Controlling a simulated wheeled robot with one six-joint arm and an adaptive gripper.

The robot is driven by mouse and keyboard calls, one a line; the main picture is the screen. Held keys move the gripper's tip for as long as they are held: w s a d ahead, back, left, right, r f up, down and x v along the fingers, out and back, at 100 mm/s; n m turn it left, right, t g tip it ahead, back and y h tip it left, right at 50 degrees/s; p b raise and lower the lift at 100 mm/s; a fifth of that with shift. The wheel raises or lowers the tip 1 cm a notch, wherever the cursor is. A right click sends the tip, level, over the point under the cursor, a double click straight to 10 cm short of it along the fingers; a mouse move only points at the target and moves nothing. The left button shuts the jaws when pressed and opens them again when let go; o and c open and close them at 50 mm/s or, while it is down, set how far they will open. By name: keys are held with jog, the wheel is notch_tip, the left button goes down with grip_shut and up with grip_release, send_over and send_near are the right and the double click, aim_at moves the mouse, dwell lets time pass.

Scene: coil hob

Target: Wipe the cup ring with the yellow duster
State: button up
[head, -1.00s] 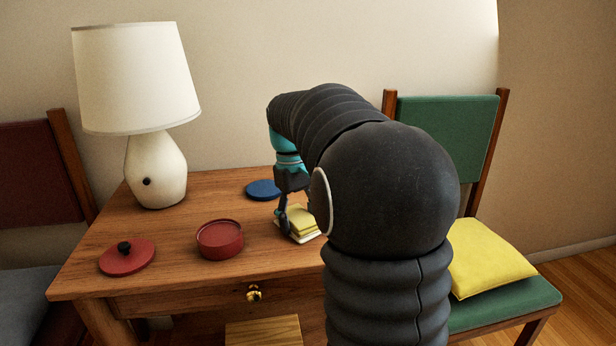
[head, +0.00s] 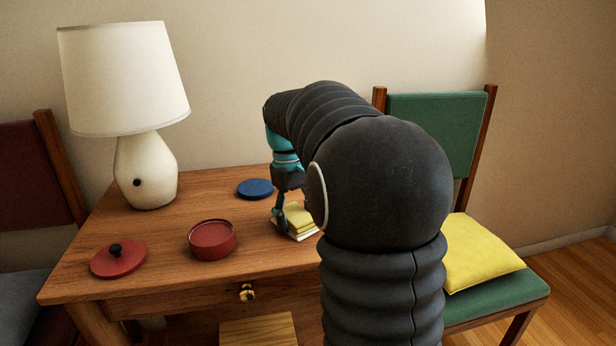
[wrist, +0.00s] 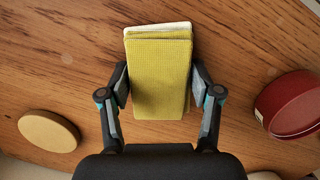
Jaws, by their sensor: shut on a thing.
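The folded yellow duster (head: 299,215) is low at the table, near its right part in the head view. It also shows in the wrist view (wrist: 160,75), upper middle, with a white layer showing at its far edge. My gripper (wrist: 160,95) is shut on the duster, one finger on each side. In the head view my gripper (head: 284,218) is partly hidden by my arm. I cannot tell whether the duster touches the wood. I cannot make out the cup ring in either view.
On the wooden table (head: 165,270) are a red pot (head: 212,240), its red lid (head: 118,259), a blue disc (head: 255,188) and a white lamp (head: 145,170). The wrist view shows a tan disc (wrist: 48,131) on the left. A green chair (head: 440,135) with a yellow cushion (head: 478,252) stands right.

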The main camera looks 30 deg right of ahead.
jog(key=shift+s+d, duration=0.2)
jog(key=shift+d, duration=0.6)
jog(key=shift+d+r, duration=0.15)
jog(key=shift+r, duration=0.05)
notch_tip(320, 180, up, 2)
jog(key=shift+r, duration=2.95)
jog(key=shift+s, duration=0.15)
